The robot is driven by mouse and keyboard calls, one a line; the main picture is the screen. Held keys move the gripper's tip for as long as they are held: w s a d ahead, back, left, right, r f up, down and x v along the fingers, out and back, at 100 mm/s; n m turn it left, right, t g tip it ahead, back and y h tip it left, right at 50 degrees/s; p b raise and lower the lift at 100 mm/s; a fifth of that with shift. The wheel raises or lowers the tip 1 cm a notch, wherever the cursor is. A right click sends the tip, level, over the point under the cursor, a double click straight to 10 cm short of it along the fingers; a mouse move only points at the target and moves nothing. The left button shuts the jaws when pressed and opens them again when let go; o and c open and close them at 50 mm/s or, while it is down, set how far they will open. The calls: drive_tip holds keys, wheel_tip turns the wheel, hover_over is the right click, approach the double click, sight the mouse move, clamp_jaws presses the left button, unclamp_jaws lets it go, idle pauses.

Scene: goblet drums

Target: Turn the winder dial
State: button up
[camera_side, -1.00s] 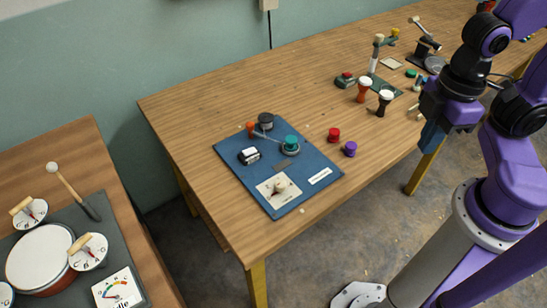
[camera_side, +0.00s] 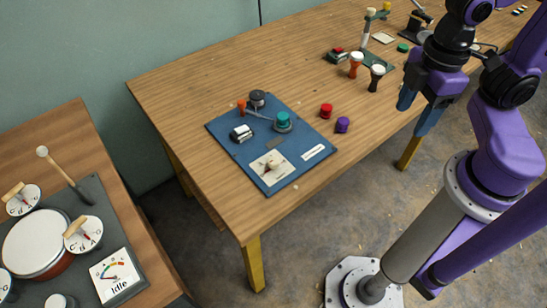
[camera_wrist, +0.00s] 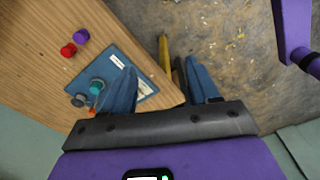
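A blue board (camera_side: 238,152) lies on the wooden table and carries the small controls. Near its front edge is a white square dial plate (camera_side: 259,172) with a small knob (camera_side: 272,164) and pointer. A teal knob (camera_side: 283,117) on a round grey base stands at its right side, beside a dark spool (camera_side: 257,98) and an orange peg (camera_side: 241,107). No legible label tells which is the winder dial. My gripper (camera_side: 412,120) is empty and open, right of the board and clear of it. The wrist view shows its two blue fingers (camera_wrist: 162,66) apart, the left one covering part of the board.
A red knob (camera_side: 326,111) and a purple knob (camera_side: 343,125) stand right of the board. Small goblet drums (camera_side: 356,66) and a stand are farther back. A second table at left holds a large drum (camera_side: 36,245), dials and a gauge reading "Idle" (camera_side: 116,274).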

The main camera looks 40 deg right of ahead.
drive_tip(key=w+a+f+n, duration=0.2)
drive_tip(key=w+a+n, duration=0.1)
drive_tip(key=w+a, duration=0.65)
drive_tip(key=n, duration=0.4)
approach(273, 160)
wheel_tip(273, 160, down, 9)
drive_tip(key=shift+a+r, duration=0.1)
drive_tip(key=shift+a, duration=0.05)
drive_tip(key=shift+c, duration=0.2)
drive_tip(key=c, duration=1)
